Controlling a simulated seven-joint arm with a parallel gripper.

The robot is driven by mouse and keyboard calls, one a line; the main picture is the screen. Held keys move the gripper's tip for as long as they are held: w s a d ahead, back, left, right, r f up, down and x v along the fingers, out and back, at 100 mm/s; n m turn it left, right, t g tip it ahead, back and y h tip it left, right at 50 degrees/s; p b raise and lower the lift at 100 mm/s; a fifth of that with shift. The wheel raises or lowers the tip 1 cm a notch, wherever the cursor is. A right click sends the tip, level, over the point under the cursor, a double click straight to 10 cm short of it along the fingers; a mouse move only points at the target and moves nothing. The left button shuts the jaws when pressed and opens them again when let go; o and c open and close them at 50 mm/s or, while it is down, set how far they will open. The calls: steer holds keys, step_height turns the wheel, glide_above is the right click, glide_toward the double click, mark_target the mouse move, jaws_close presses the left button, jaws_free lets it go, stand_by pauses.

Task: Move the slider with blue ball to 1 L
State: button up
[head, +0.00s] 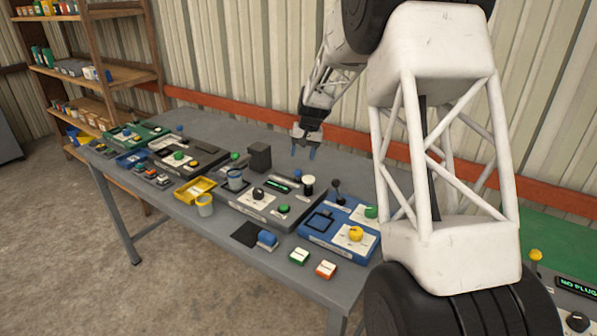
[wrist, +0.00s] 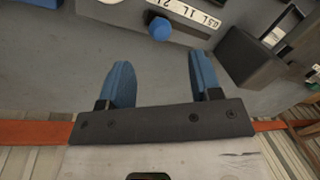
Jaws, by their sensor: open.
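The slider's blue ball (wrist: 160,28) shows at the top middle of the wrist view, at the near edge of a grey panel. A white strip with volume marks, including 1 L (wrist: 185,12), lies beside it. The ball's exact mark is not clear. In the head view a small blue ball (head: 297,174) sits at the back of the grey panel (head: 240,207). My gripper (head: 304,152) is open and empty above the back of the table, behind the panel. Its blue fingers also show in the wrist view (wrist: 162,82), apart from the ball.
A dark box (head: 260,157) stands beside the panel; it also shows in the wrist view (wrist: 250,60). A blue panel (head: 340,232) with a black lever (head: 337,190) lies to the right. Other control panels fill the table's left. The table's back strip (head: 215,123) has free room.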

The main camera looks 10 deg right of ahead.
mark_target(298, 170)
steer(key=shift+w+a+f, duration=0.1)
steer(key=shift+a+f, duration=0.15)
steer(key=shift+f, duration=1)
steer(key=shift+s+a+f, duration=0.1)
steer(key=shift+a+f, duration=0.1)
steer(key=shift+f, duration=1.1)
steer(key=shift+w+a+f, duration=0.1)
steer(key=shift+a+f, duration=0.15)
steer(key=shift+f, duration=1)
jaws_close()
steer(key=shift+w+a, duration=0.1)
